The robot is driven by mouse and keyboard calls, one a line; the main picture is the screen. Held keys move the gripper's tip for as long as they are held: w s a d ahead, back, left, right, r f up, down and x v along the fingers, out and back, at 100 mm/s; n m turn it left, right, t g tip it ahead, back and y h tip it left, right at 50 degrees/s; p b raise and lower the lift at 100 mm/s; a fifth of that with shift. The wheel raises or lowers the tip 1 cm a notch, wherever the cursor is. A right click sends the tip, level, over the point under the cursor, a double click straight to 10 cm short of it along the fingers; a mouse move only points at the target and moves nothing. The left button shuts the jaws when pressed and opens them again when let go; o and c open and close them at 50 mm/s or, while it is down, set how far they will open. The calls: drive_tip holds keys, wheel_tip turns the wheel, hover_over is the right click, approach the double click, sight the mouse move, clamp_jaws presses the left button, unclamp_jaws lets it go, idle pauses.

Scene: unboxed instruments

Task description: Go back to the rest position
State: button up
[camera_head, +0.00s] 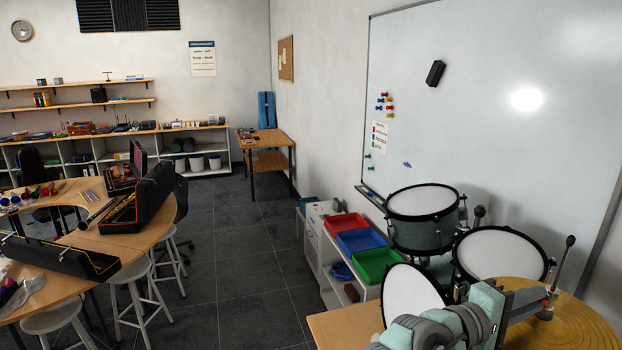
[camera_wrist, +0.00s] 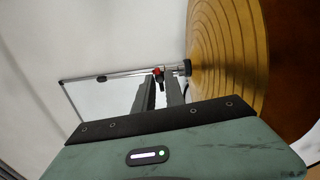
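The arm hides part of the drum kit.
Grey-green drums (camera_head: 422,232) stand close behind and left of my arm. Red, blue and green trays (camera_head: 377,265) sit on a low cabinet left of them. A whiteboard (camera_head: 500,110) hangs on the wall behind. The tiled floor (camera_head: 240,250) is clear mid-room.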

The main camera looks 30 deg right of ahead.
drive_tip(key=o, duration=0.4)
drive_tip(key=shift+w+a+p, duration=0.2)
drive_tip(key=shift+a+p, duration=0.05)
drive_tip(key=shift+a, duration=0.75)
drive_tip(key=shift+w+a+p, duration=0.2)
drive_tip(key=shift+a+p, duration=0.1)
drive_tip(key=shift+a, duration=0.65)
drive_tip(key=shift+w+a+p, duration=0.2)
drive_tip(key=shift+a+p, duration=0.05)
drive_tip(key=shift+a, duration=0.75)
